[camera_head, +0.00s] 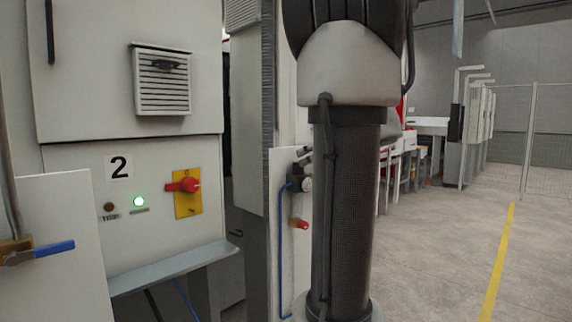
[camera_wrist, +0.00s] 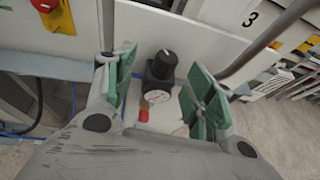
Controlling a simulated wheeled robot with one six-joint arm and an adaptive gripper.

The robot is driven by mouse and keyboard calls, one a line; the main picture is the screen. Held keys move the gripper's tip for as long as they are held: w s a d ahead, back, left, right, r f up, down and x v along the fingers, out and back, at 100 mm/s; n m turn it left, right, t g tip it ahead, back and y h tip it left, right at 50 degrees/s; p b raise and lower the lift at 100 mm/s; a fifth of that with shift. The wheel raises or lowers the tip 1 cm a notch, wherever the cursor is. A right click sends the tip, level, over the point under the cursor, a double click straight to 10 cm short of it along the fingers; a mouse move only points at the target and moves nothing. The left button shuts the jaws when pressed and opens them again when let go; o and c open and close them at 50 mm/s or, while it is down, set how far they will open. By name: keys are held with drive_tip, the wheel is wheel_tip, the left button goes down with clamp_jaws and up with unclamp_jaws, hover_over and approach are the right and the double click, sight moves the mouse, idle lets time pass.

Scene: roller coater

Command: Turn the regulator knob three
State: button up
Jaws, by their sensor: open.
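The regulator has a black knob (camera_wrist: 161,66) above a round white gauge (camera_wrist: 157,97), mounted on a pale panel. It sits in the middle of the wrist view. My gripper (camera_wrist: 162,68) is open, with one green-padded finger on each side of the knob; no contact with the knob is visible. In the head view a regulator (camera_head: 304,183) shows beside my arm, partly hidden by it. My gripper is not seen in the head view.
A red valve handle (camera_head: 300,225) and a blue hose (camera_head: 283,245) are near the regulator. A blue lever (camera_head: 40,251) is at far left. Floor at right (camera_head: 440,240) is clear.

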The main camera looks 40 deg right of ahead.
drive_tip(key=shift+m+h, duration=0.3)
drive_tip(key=x, duration=0.5)
drive_tip(key=d+x, duration=0.1)
drive_tip(key=x, duration=0.1)
drive_tip(key=shift+w+f, duration=0.25)
drive_tip(key=shift+d, duration=0.1)
drive_tip(key=c, duration=1)
